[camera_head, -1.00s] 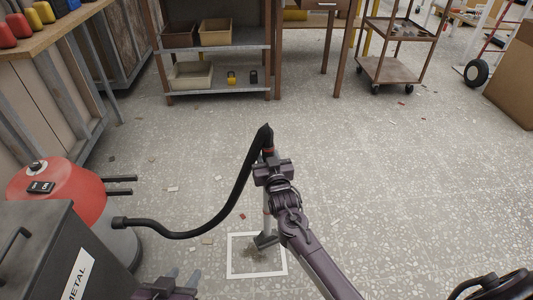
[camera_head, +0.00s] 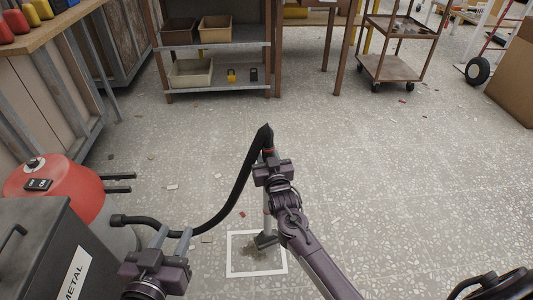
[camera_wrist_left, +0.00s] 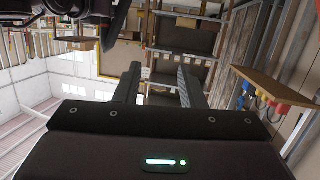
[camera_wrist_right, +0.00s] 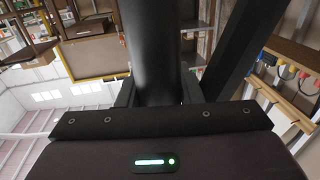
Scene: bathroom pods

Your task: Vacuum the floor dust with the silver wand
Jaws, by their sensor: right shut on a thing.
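My right gripper (camera_head: 270,160) is shut on the upper part of the wand, and its wrist view shows a dark tube (camera_wrist_right: 150,60) between the fingers. The silver lower tube of the wand (camera_head: 267,222) runs down to a dark floor head (camera_head: 265,240) inside a white square outline (camera_head: 258,274). Dark floor dust (camera_head: 248,254) shows beside the head. A black hose (camera_head: 237,190) links the wand to the red-topped vacuum (camera_head: 75,190) at left. My left gripper (camera_head: 173,236) is open near the hose; nothing shows between its fingers in its wrist view (camera_wrist_left: 160,88).
A dark metal bin (camera_head: 40,235) stands at lower left in front of the vacuum. A shelf with boxes (camera_head: 217,60) and a wheeled cart (camera_head: 390,68) stand at the back. A cardboard box (camera_head: 515,75) is at right.

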